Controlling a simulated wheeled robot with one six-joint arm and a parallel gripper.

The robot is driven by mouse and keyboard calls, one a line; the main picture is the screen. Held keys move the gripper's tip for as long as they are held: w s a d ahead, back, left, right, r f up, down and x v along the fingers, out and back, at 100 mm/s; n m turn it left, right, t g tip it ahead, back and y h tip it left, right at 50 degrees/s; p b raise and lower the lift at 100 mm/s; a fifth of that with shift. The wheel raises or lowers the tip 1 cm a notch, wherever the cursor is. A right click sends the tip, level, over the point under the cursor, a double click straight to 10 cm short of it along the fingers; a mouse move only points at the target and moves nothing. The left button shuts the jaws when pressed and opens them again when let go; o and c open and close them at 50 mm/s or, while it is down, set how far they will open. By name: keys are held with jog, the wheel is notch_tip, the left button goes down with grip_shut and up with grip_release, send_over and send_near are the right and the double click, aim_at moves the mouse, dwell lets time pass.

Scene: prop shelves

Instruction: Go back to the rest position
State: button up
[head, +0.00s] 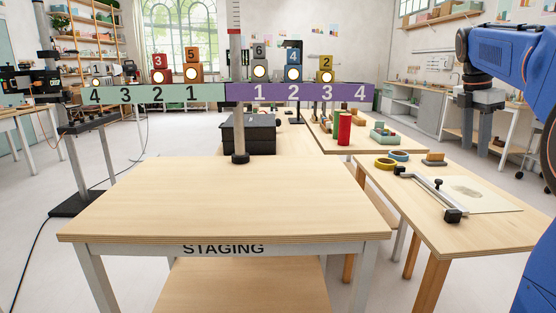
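My blue arm (510,55) comes in at the right edge of the head view. My gripper (480,150) hangs from it, pointing down, at the upper right. Its two grey fingers look apart, with a gap between them and nothing seen in it. It is in front of the far right counter in the picture and clear of the staging table (220,205). The staging table is bare on top.
A teal rail (140,94) and a purple rail (310,92) carry numbered blocks and round lamps. A slim post (236,100) stands at the staging table's back edge. The right table (450,235) holds a clamp-like tool (435,190) and tape rolls (385,163).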

jog(key=s+a+f+m+t+y, duration=0.1)
jog(key=s+a+f+m, duration=0.35)
jog(key=s+a, duration=0.3)
jog(key=s+a+f+m+t, duration=0.2)
jog(key=s+a+f+m, duration=0.25)
jog(key=s+a, duration=0.3)
jog(key=s+a+f+m, duration=0.4)
jog(key=s+f, duration=0.3)
jog(key=f, duration=0.2)
jog(key=s+a+f+m+t+y, duration=0.1)
jog(key=s+a+f+m, duration=0.4)
jog(key=s+f, duration=0.3)
notch_tip(320, 180, down, 2)
jog(key=shift+t+y, duration=0.3)
